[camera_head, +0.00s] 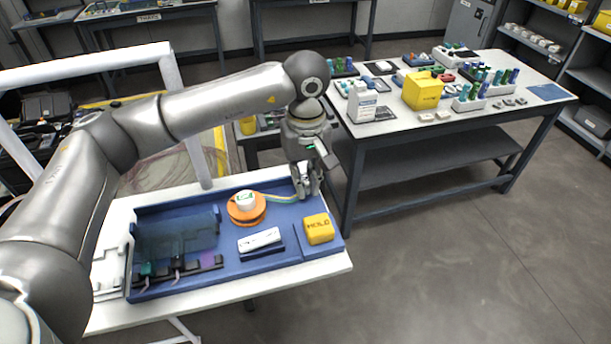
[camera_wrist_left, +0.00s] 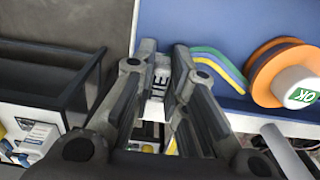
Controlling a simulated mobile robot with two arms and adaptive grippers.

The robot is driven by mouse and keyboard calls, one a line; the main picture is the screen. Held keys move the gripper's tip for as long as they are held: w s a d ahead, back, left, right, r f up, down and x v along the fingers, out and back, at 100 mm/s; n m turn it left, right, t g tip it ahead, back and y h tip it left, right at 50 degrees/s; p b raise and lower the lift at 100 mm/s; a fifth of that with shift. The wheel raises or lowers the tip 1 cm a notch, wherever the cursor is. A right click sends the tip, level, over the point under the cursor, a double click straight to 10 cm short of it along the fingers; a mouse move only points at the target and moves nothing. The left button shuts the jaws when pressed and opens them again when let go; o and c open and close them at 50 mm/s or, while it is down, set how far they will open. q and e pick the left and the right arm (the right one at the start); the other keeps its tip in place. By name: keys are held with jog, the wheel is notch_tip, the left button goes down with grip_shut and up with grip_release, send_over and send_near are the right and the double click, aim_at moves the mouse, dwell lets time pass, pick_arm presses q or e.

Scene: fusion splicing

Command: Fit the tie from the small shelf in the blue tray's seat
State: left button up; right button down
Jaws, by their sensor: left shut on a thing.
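My left gripper (camera_head: 308,192) points down at the far right corner of the blue tray (camera_head: 285,195). In the left wrist view its fingers (camera_wrist_left: 165,50) are shut on a small white piece with dark lettering, the tie (camera_wrist_left: 158,80); the fingers hide part of it. The blue tray (camera_wrist_left: 225,25) lies beyond and right of the fingertips there. I cannot tell whether the tie touches the tray, and I cannot make out the seat clearly. The small shelf (camera_head: 247,138) stands behind the tray, partly hidden by my arm. My right gripper is not in view.
The tray holds an orange spool (camera_head: 246,208) with a white OK cap and coloured strands, a white block (camera_head: 259,240), a yellow HOLD block (camera_head: 319,229) and a dark panel (camera_head: 176,234). A loaded table (camera_head: 390,128) stands at the back right.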

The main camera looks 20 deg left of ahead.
aim_at(306, 179)
pick_arm(q)
jog(key=shift+f, duration=0.1)
jog(key=o, duration=0.7)
notch_tip(306, 179, up, 12)
jog(key=b, duration=0.3)
dwell(0.4)
